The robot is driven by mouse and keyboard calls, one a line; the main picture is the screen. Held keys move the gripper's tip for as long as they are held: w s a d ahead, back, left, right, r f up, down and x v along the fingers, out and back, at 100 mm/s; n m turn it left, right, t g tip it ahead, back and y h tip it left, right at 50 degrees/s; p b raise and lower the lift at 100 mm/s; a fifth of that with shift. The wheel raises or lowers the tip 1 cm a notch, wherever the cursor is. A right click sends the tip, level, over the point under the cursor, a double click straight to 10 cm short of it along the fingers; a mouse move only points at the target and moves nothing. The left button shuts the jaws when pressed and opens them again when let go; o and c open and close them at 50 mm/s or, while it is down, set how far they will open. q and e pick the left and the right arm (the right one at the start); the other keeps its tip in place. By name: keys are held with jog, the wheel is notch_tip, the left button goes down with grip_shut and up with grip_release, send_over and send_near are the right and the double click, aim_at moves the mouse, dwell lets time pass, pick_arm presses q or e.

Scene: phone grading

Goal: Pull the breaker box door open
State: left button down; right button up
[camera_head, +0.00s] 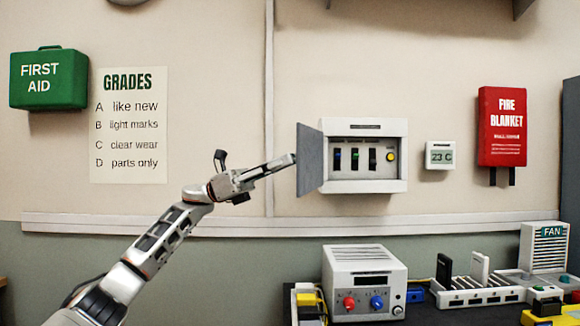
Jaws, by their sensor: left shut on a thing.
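The white breaker box (398,186) hangs on the wall right of the middle. Its grey door (311,160) stands swung out at the box's left side, and the switches and a yellow round button inside show. My left gripper (291,160) reaches in from the left, its fingertips at the door's outer left edge. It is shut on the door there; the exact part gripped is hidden. My right gripper is not in view.
A thermostat (440,155) and a red fire blanket pouch (502,128) hang to the right. A green first aid box (48,80) and a grades poster (128,165) are left. Below, a power supply unit (364,257) and other devices stand on the bench.

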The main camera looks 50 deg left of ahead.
pick_arm(q)
jog(key=shift+a, duration=0.2)
dwell(0.4)
jog(key=c, duration=1.9)
grip_release()
jog(key=v, duration=1.2)
